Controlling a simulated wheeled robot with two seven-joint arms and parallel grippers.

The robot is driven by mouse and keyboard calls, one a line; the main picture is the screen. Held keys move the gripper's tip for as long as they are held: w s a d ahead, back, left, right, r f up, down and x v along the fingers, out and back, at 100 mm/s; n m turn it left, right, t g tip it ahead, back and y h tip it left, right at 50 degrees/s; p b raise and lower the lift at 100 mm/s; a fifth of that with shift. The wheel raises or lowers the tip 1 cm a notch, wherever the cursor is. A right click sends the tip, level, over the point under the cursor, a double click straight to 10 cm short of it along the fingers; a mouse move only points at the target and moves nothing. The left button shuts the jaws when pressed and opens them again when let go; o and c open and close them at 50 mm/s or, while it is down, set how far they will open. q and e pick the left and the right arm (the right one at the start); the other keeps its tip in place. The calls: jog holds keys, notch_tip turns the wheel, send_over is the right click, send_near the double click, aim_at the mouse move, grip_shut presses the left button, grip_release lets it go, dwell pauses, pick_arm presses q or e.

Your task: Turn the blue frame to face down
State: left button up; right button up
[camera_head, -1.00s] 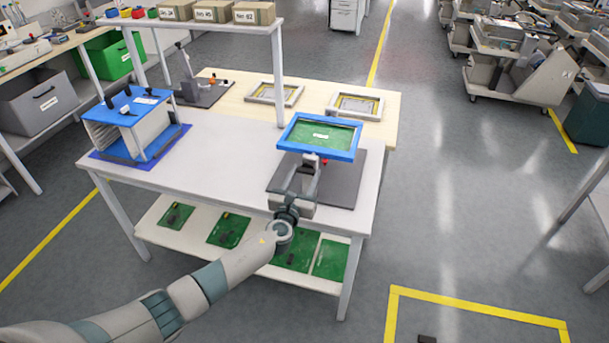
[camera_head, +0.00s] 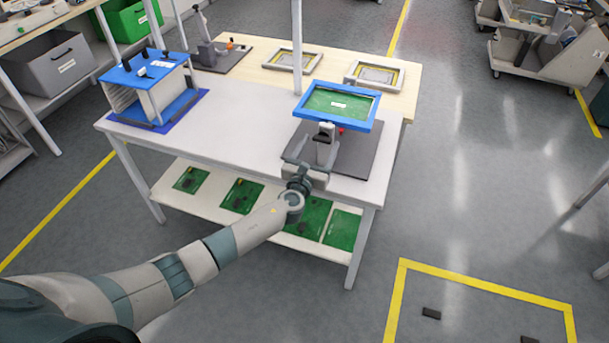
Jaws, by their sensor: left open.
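The blue frame (camera_head: 349,127) holds a green board (camera_head: 330,101) with a small white label facing up. It sits raised on a stand over a dark grey base plate (camera_head: 354,160), at the right side of the white table. A black and grey fitting (camera_head: 324,136) shows just under its near edge. My left gripper (camera_head: 309,160) is open, just in front of and below that near edge. Its fingers are close to the fitting; whether they touch it I cannot tell. My right gripper is not in view.
A blue-topped rack (camera_head: 146,68) stands at the table's left. Two light frames (camera_head: 375,74) lie on the back wooden table. A table post (camera_head: 297,45) rises behind the blue frame. Green boards lie on the lower shelf (camera_head: 186,201). The table's middle is clear.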

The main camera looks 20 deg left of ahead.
pick_arm(q)
jog(key=s+b, duration=0.2)
jog(key=s, duration=1.4)
jog(key=shift+s+a, duration=0.2)
jog(key=shift+a, duration=0.1)
